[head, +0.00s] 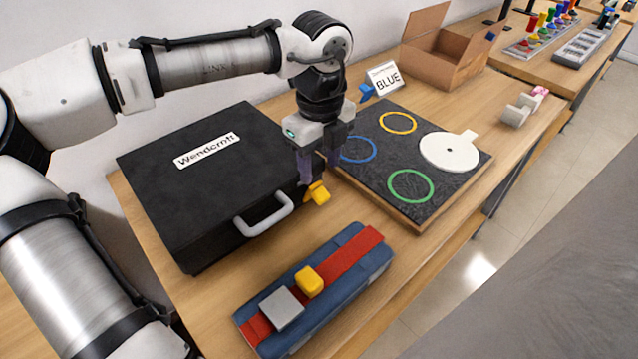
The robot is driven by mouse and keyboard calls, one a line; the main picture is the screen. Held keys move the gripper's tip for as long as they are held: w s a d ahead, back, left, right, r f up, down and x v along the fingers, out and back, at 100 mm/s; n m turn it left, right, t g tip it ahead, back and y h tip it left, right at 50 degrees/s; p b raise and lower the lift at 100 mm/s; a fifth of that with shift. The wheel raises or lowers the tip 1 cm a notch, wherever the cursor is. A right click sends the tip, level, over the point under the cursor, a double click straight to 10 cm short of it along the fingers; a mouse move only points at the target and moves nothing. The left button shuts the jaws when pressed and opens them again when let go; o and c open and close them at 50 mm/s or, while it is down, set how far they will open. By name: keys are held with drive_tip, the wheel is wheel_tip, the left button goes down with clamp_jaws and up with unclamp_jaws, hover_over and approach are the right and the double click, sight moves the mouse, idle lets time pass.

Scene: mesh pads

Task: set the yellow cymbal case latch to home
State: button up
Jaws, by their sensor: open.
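The black case (190,200), with a white "Wendcroft" label and a grey handle (264,215), lies closed on the table. A yellow latch (318,193) sticks out at the right end of its front edge. My gripper (320,168) points down just above and behind the latch, with its purple-tinted fingers apart and nothing seen between them. Whether a finger touches the latch cannot be told. The latch's base is partly hidden by the fingers and the case edge.
In front is a blue block with a red strip (352,250), a yellow knob (309,281) and a grey square (282,308). Right is a dark board (375,178) with coloured rings and a white disc (449,152).

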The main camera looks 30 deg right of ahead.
sight(313, 185)
wheel_tip(313, 185, down, 6)
drive_tip(key=shift+f, duration=0.1)
drive_tip(key=shift+c, duration=0.2)
drive_tip(key=c, duration=0.9)
drive_tip(key=shift+o, duration=0.2)
drive_tip(key=shift+w+r+p, duration=0.15)
drive_tip(key=shift+r+p, duration=0.15)
drive_tip(key=shift+p, duration=0.5)
drive_tip(key=g+p, duration=0.1)
drive_tip(key=w+g+p, duration=0.1)
drive_tip(key=p, duration=0.1)
drive_tip(key=shift+r+p, duration=0.25)
drive_tip(key=shift+p, duration=0.05)
drive_tip(key=shift+w+r+g+h+p, duration=0.1)
drive_tip(key=shift+w+g+h+p, duration=0.3)
drive_tip(key=shift+g+p, duration=0.6)
drive_tip(key=shift+w+a+p, duration=0.15)
drive_tip(key=shift+w+p, duration=0.2)
drive_tip(key=shift+p, duration=0.25)
drive_tip(key=o, duration=0.9)
drive_tip(key=shift+f, duration=0.2)
